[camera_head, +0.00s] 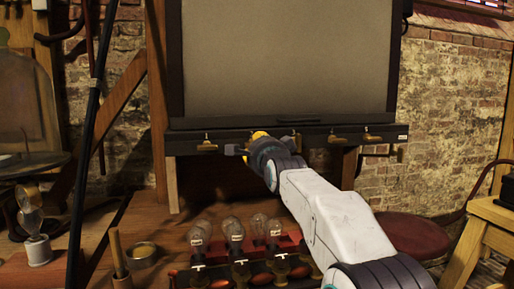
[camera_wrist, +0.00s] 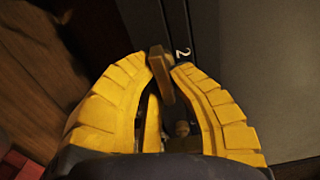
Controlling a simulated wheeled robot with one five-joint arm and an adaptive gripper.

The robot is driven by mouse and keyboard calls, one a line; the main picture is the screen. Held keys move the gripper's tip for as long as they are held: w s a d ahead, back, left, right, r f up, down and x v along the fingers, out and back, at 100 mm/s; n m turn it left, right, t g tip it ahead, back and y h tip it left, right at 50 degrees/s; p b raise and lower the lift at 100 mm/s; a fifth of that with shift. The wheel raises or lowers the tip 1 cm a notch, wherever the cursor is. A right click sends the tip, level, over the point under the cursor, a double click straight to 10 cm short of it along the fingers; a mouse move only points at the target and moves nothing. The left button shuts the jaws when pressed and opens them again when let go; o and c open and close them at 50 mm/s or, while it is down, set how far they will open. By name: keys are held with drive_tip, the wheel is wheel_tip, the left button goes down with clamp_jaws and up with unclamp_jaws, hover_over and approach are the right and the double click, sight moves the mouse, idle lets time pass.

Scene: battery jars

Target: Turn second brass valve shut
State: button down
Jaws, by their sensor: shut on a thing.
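The second brass valve (camera_wrist: 160,66) shows in the wrist view as a narrow brass handle beside a white "2" on the dark rail (camera_wrist: 174,18). The handle lies roughly along the rail, slightly tilted. My gripper (camera_wrist: 167,68) has its yellow ribbed fingers on both sides of the handle and is shut on it. In the head view my gripper (camera_head: 258,137) is at the rail below the grey panel, and my wrist hides most of this valve. The first brass valve (camera_head: 207,143) shows to the left, and another brass valve (camera_head: 367,135) to the right.
A large grey panel (camera_head: 285,60) stands above the rail. Below are several glass bulbs (camera_head: 235,232) on a red and black rack. A red stool (camera_head: 415,232) stands at right.

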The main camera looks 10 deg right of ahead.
idle(0.5)
drive_tip(key=c, duration=1.1)
unclamp_jaws()
drive_tip(key=shift+c, duration=0.2)
drive_tip(key=shift+s, duration=0.1)
drive_tip(key=s, duration=1.1)
drive_tip(key=shift+s, duration=0.4)
drive_tip(key=shift+a+r, duration=0.1)
